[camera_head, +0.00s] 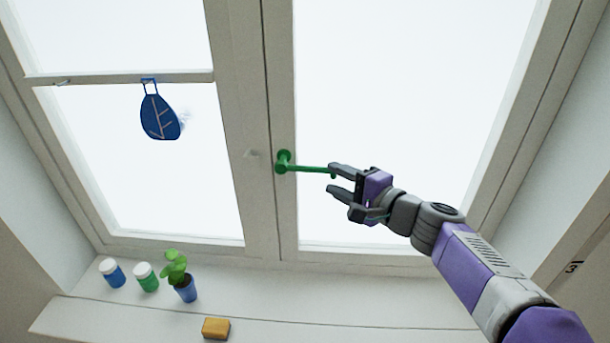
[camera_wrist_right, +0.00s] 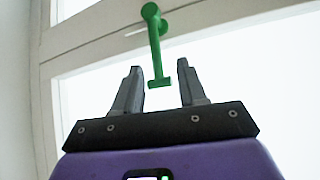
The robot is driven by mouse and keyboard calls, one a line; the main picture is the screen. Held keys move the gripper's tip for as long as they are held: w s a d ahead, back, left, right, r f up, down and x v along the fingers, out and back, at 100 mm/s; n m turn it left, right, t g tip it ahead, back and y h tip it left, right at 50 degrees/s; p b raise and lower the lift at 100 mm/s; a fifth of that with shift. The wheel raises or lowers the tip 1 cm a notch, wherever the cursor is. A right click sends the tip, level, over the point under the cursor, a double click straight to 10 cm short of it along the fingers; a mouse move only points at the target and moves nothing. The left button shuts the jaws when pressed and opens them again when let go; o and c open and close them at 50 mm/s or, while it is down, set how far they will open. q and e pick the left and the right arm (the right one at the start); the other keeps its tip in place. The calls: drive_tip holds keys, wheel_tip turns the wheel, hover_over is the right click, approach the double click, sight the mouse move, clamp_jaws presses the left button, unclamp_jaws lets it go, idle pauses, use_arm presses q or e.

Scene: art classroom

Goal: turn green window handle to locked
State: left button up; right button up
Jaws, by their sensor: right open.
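The green window handle (camera_head: 305,168) is mounted on the middle upright of the white window frame. Its lever points to the right, roughly level, in the head view. My right gripper (camera_head: 332,179) is open at the free end of the lever. In the right wrist view the green handle (camera_wrist_right: 156,45) runs down from its round base, and its tip lies between and just beyond the open fingers of my right gripper (camera_wrist_right: 158,82). I see no finger closed on it. My left gripper is not in view.
A blue leaf ornament (camera_head: 159,116) hangs from the left pane's crossbar. On the sill (camera_head: 330,308) stand a blue jar (camera_head: 112,275), a green jar (camera_head: 146,279) and a potted plant (camera_head: 181,277). A yellow sponge-like block (camera_head: 216,328) lies near the sill's front. Space around the handle is clear.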

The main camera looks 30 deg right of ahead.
sight(316, 171)
drive_tip(key=x, duration=0.3)
drive_tip(key=shift+w+f, duration=0.35)
drive_tip(key=shift+f, duration=0.05)
drive_tip(key=x, duration=0.5)
drive_tip(key=shift+s, duration=0.1)
clamp_jaws()
